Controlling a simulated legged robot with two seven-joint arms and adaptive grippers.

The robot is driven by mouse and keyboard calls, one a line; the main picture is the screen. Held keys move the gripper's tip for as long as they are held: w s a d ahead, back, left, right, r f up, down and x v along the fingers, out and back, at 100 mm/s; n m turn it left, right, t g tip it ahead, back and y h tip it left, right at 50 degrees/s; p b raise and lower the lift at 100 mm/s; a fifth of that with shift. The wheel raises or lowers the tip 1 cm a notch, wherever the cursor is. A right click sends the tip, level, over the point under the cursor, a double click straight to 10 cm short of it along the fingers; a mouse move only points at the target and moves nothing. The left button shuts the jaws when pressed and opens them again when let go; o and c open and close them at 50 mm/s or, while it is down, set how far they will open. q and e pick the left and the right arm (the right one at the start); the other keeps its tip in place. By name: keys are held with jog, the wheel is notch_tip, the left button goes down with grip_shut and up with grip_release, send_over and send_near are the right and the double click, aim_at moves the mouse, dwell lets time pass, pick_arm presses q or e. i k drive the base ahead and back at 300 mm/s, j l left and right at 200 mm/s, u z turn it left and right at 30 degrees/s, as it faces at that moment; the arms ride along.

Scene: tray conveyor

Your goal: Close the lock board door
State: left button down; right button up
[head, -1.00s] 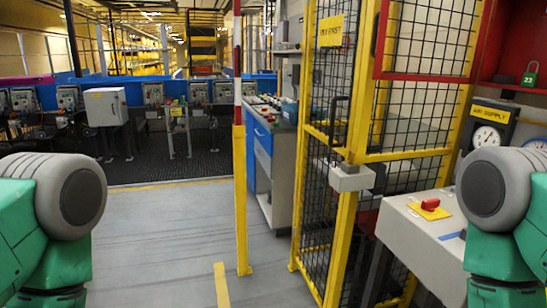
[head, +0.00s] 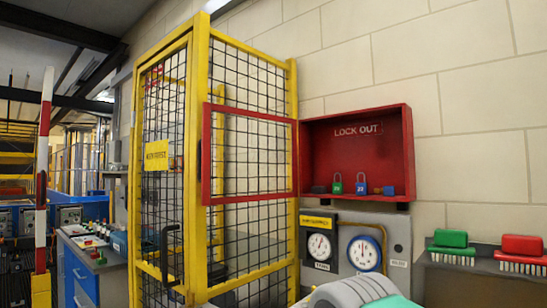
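The red lock board (head: 345,155), marked LOCK OUT, is mounted on the block wall right of centre. Its red-framed, see-through door (head: 206,160) stands wide open, hinged on the board's left side and swung out to the left, in front of the yellow mesh cage. A green padlock (head: 337,184), a blue padlock (head: 361,185) and small items at either side of them sit along the bottom of the board. Neither gripper shows. Only a rounded grey and green part of one of my arms shows at the bottom edge.
The yellow mesh cage (head: 200,130) with a black handle stands left of the board. Below the board is a gauge panel (head: 390,235). A shelf (head: 455,263) with green and red brushes is at right. A red-white pole (head: 45,140) stands at left.

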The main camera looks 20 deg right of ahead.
aim_at(204, 142)
jog(key=i+j+z, duration=0.7)
jog(key=j+z, duration=0.2)
jog(key=j, duration=0.15)
jog(key=i+j+z, duration=0.25)
jog(key=j+z, duration=0.2)
jog(key=j, duration=0.2)
jog(key=i+j+z, duration=0.1)
jog(key=j+z, duration=0.3)
jog(key=j, duration=0.3)
jog(key=j+z, duration=0.45)
jog(key=j, duration=0.3)
jog(key=k+j+z, duration=0.15)
jog(key=j+z, duration=0.3)
jog(key=j, duration=0.25)
